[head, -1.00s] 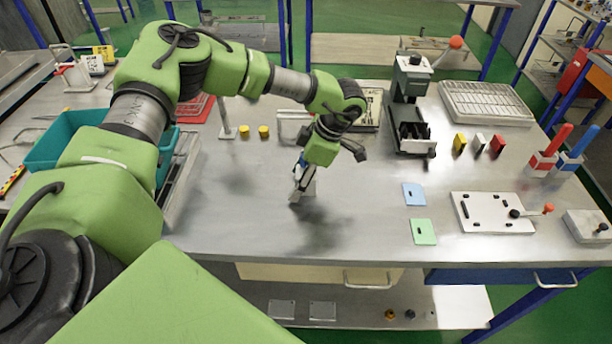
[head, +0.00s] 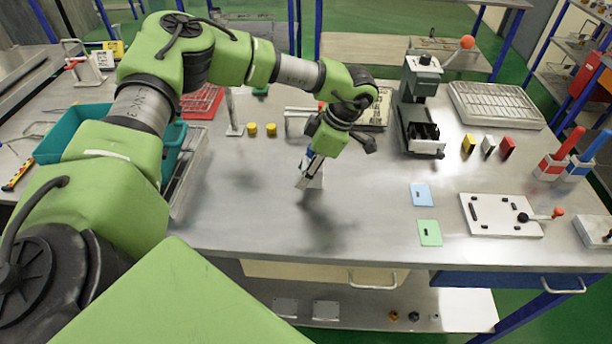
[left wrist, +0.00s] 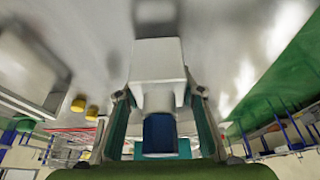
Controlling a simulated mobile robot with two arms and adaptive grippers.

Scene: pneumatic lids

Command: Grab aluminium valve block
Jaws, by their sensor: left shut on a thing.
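My left gripper (head: 311,163) points down over the middle of the steel table and is shut on a light grey block, the aluminium valve block (head: 314,181). In the left wrist view the block (left wrist: 157,62) sits between the two fingers (left wrist: 157,100), with a blue part (left wrist: 160,134) nearer the palm. In the head view the block appears slightly above the tabletop, with a soft shadow in front of it. The fingers partly hide the block. My right gripper is not in view.
Two yellow cylinders (head: 261,129) and a teal bin (head: 78,148) lie to the left. A grey lever press (head: 418,105), a blue plate (head: 421,195), a green plate (head: 429,233) and a white fixture plate (head: 490,222) are to the right. The table's front middle is clear.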

